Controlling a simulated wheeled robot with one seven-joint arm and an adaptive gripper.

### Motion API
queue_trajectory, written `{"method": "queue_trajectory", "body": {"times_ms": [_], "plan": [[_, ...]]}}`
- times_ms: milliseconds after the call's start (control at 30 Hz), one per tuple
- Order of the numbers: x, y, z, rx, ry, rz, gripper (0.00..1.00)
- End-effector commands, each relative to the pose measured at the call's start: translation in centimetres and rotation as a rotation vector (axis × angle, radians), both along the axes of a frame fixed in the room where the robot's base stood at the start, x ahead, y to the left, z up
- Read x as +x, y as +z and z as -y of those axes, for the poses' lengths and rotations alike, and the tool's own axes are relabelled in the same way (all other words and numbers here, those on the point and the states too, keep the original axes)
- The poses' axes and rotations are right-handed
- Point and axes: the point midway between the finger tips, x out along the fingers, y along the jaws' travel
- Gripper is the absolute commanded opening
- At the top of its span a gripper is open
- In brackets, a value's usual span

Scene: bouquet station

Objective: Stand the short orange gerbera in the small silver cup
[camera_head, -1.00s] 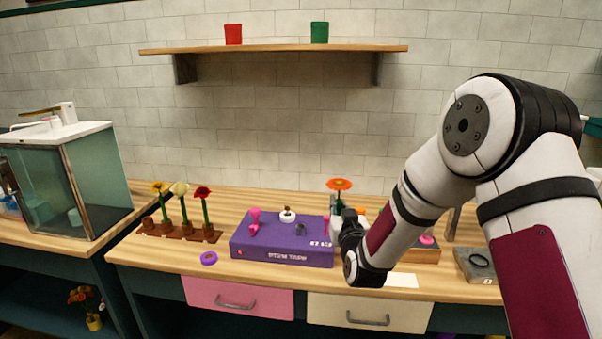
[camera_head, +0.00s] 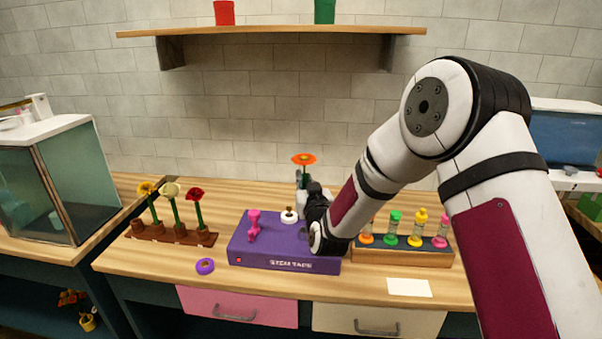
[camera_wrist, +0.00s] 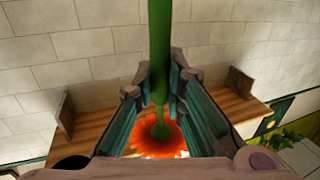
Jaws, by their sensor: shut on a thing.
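The short orange gerbera (camera_head: 304,158) is upright, its bloom above my gripper. In the wrist view its green stem (camera_wrist: 158,50) runs between the fingers, with the orange bloom (camera_wrist: 150,148) seen beyond it. My gripper (camera_head: 303,182) is shut on the stem, over or behind the right part of the purple stem tape box; it also shows in the wrist view (camera_wrist: 160,85). The lower stem end is hidden in the head view. The small silver cup cannot be made out clearly now; my gripper and wrist cover the right part of the box top.
The purple box (camera_head: 270,262) carries a pink item (camera_head: 253,226) and a white ring (camera_head: 289,216). A brown rack (camera_head: 175,235) with several flowers stands left. A wooden tray (camera_head: 420,258) with several colored-top bottles stands right. A purple tape roll (camera_head: 205,266) lies in front.

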Motion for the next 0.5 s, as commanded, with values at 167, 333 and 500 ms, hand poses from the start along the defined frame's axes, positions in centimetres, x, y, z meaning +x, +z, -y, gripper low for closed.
{"method": "queue_trajectory", "body": {"times_ms": [167, 333, 500], "plan": [[0.0, -0.3, 0.0, 0.000, 0.000, 0.000, 0.00], [0.0, -1.2, 0.0, -0.001, 0.000, -0.002, 0.00], [0.1, -2.5, 0.0, -0.001, 0.000, -0.002, 0.00]]}}
